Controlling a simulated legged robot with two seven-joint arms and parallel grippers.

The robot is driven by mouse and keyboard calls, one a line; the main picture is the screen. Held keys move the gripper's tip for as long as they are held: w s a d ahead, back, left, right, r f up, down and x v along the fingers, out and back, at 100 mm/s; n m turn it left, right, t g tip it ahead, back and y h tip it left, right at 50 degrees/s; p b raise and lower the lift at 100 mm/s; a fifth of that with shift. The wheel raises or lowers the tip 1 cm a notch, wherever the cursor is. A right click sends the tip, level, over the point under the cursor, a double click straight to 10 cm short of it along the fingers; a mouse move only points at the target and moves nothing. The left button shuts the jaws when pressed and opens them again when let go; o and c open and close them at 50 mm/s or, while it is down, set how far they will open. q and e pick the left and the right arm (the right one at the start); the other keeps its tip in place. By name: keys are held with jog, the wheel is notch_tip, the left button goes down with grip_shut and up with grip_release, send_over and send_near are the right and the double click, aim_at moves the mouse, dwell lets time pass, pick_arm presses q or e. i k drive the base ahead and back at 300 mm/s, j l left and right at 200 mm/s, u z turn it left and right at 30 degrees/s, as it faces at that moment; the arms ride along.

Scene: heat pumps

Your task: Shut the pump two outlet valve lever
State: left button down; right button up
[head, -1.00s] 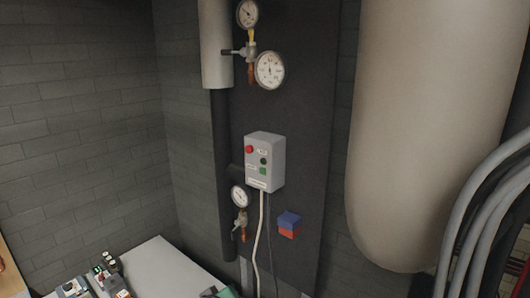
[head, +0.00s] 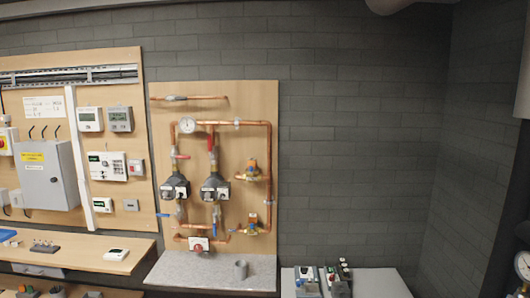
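Two dark grey pumps stand side by side on a wooden board with copper pipes, the left pump (head: 175,187) and the right pump (head: 215,187). Their labels are too small to read, so I cannot tell which is pump two. Above the left pump a red lever (head: 181,157) lies about crosswise to its pipe. Above the right pump a red lever (head: 211,142) stands upright along its pipe. Below, blue levers show near the left pump (head: 166,215) and the right pump (head: 214,230). Neither gripper is in view.
A grey speckled shelf (head: 210,270) with a small grey cup (head: 240,269) juts out under the pump board. A wooden bench (head: 80,252) is at the left, below a control panel (head: 46,175). A white table (head: 375,284) with small devices is at the right.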

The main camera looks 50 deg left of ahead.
aim_at(211, 156)
jog(key=u, duration=2.1)
jog(key=i+j+z, duration=0.15)
jog(key=j+z, duration=0.25)
jog(key=i+j+z, duration=0.1)
jog(key=z, duration=0.3)
jog(key=j+z, duration=1.1)
jog(key=z, duration=0.15)
jog(key=j+z, duration=0.55)
jog(key=z, duration=0.25)
jog(key=j+z, duration=0.4)
jog(key=j+u, duration=0.35)
jog(key=u, duration=0.9)
jog(key=i+u, duration=0.1)
jog(key=u, duration=0.75)
jog(key=i+u, duration=0.1)
jog(key=u, duration=0.8)
jog(key=l+u, duration=0.1)
jog(key=u, duration=0.8)
